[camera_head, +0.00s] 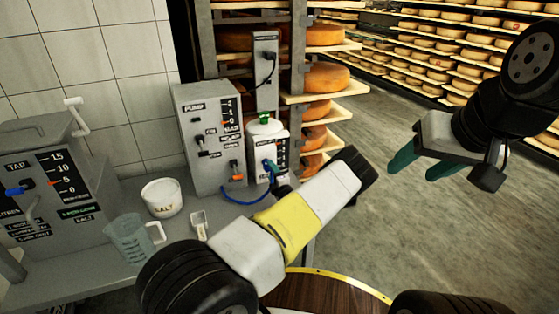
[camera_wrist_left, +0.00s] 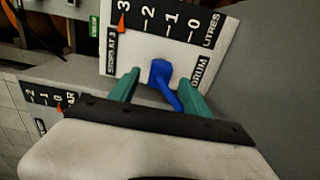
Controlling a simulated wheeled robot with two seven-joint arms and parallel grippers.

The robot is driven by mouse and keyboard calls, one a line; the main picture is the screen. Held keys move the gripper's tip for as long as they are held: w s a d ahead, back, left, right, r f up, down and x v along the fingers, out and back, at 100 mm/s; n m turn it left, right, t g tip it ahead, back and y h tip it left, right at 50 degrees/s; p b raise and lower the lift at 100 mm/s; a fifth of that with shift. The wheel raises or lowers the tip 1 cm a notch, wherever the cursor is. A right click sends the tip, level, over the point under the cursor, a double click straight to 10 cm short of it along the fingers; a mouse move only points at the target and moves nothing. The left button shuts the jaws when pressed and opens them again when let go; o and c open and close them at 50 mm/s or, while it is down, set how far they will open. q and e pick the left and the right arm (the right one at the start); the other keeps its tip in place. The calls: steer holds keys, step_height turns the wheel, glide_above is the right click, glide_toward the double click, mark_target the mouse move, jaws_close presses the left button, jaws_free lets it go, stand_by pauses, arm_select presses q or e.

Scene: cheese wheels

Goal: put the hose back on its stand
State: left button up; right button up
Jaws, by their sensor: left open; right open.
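A blue hose (camera_head: 238,199) curves from the front of the grey pump box (camera_head: 208,140) toward my left gripper (camera_head: 270,170). A blue piece (camera_wrist_left: 161,76), which looks like the hose end or a handle, is between my left gripper's green fingers (camera_wrist_left: 160,92) in the left wrist view. The fingers are open, with gaps beside it. It is in front of a white panel marked DRUM and LITRES (camera_wrist_left: 150,35). I cannot tell which part is the hose's stand. My right gripper (camera_head: 404,181) is open and empty, over the floor at the right.
A grey upright post with a black fitting (camera_head: 265,75) stands behind the pump. A tap box (camera_head: 50,190), salt tub (camera_head: 162,198), measuring jug (camera_head: 130,238) and small scoop (camera_head: 199,225) are on the counter. Cheese shelves (camera_head: 338,90) are behind. A wooden barrel top (camera_head: 320,292) is in front.

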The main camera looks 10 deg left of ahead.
arm_select(q)
steer(key=shift+v, duration=2.3)
steer(key=s+a+r+n+g+y, duration=0.45)
steer(key=a+r+n+g, duration=0.25)
steer(key=r+n, duration=0.4)
steer(key=s+a+r+n+g+h, duration=0.35)
steer(key=s+r+n+g, duration=0.45)
steer(key=s+n, duration=0.65)
steer(key=s+d+r+n+t+h, duration=0.3)
steer(key=s+d+r+n+h, duration=0.3)
steer(key=s+d+r+n, duration=0.2)
steer(key=s+d+r+n+t+h, duration=0.3)
steer(key=s+d+r+n+h, duration=0.4)
steer(key=s+r+n, duration=0.5)
steer(key=shift+s+d+r+n, duration=0.15)
steer(key=shift+s+d+n, duration=0.25)
steer(key=shift+s+n, duration=0.25)
